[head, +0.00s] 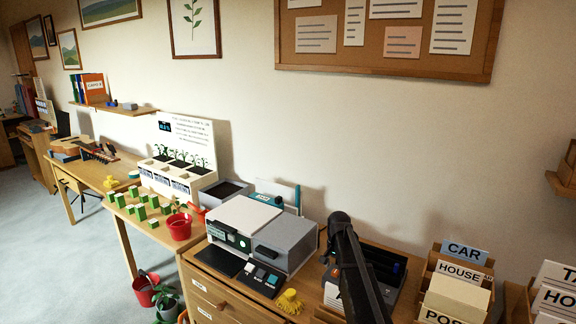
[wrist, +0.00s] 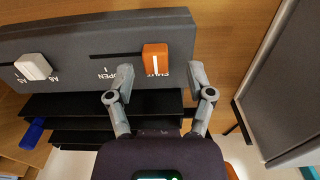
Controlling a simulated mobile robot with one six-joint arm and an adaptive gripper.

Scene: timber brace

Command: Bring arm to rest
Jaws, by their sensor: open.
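My gripper (wrist: 160,77) is open in the wrist view, its two grey fingers spread apart. An orange slider knob (wrist: 155,58) stands on a dark grey panel (wrist: 95,35), just beyond and between the fingertips. I cannot tell whether either finger touches it. The panel carries the words OPEN and SHUT upside down, and the orange knob is at the SHUT end. In the head view my dark arm (head: 352,265) reaches down over the right part of the cabinet top; its gripper is not visible there.
A white knob (wrist: 33,66) sits on the same panel. In the head view, a grey printer-like machine (head: 262,238) stands left of my arm. Card holders labelled CAR and HOUSE (head: 460,268) stand to its right. A red pot (head: 179,226) is farther left.

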